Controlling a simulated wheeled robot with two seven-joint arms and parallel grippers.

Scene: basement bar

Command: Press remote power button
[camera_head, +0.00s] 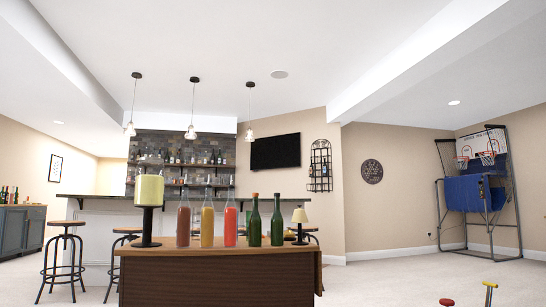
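I cannot make out a remote or its power button in the head view. Neither of my grippers shows in this view. A dark, blank TV screen (275,151) hangs on the beige wall right of the bar shelves. A wooden table or cabinet (218,281) stands in front of me. On it are several bottles, including a red one (230,224) and a green one (277,224), a pale green lamp (148,191) on a black stand and a small cream lamp (300,216).
A bar counter (90,197) with stools (66,254) stands behind the table. A basketball arcade frame (483,193) is at the far right. Red and yellow items (490,285) poke in at the lower right edge. The carpet (390,280) right of the table is mostly clear.

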